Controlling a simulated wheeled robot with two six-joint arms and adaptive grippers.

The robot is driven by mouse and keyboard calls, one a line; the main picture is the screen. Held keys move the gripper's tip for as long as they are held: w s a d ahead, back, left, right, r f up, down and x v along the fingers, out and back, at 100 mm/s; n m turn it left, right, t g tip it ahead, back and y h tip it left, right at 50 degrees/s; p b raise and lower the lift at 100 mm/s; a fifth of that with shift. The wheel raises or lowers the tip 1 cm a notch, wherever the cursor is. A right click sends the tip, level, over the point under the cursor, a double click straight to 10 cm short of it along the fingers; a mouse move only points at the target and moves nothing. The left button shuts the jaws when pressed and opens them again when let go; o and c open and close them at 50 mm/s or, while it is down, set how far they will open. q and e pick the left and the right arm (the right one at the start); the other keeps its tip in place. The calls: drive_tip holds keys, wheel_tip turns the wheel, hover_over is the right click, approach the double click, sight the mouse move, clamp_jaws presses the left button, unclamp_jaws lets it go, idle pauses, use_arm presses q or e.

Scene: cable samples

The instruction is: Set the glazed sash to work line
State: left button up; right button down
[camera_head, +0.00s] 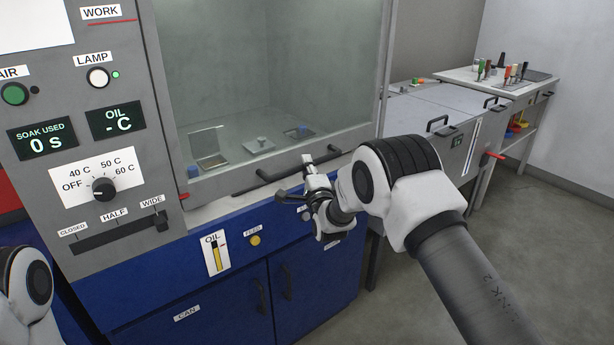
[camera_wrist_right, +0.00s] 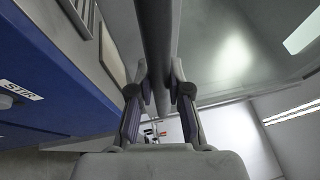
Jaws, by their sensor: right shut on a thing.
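The glazed sash (camera_head: 285,75) is a clear pane in a grey frame on the front of the cabinet. Its lower edge is low, just above the blue base. The sash's dark bar handle (camera_head: 268,178) runs along the lower rail. My right gripper (camera_head: 310,172) is at the handle, and in the wrist view (camera_wrist_right: 160,95) its fingers are shut on the dark bar (camera_wrist_right: 158,50). The work line (camera_head: 112,22) is a red line under the WORK label, high on the left panel. My left arm shows at lower left, its gripper out of view.
Behind the glass are a tilted plate (camera_head: 207,142) and small blue items. The left panel carries a dial (camera_head: 104,189) and a slider (camera_head: 120,233). A grey chest (camera_head: 435,125) and a bench with tools (camera_head: 500,78) stand to the right. Floor at right is clear.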

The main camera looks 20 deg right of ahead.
wheel_tip(320, 180, up, 37)
drive_tip(key=p, duration=0.9)
drive_tip(key=shift+r, duration=0.2)
drive_tip(key=c, duration=1.1)
unclamp_jaws()
drive_tip(key=shift+f, duration=0.1)
drive_tip(key=s+f, duration=0.2)
drive_tip(key=s, duration=0.9)
drive_tip(key=shift+s+a, duration=0.3)
drive_tip(key=shift+s, duration=0.05)
drive_tip(key=shift+f, duration=0.1)
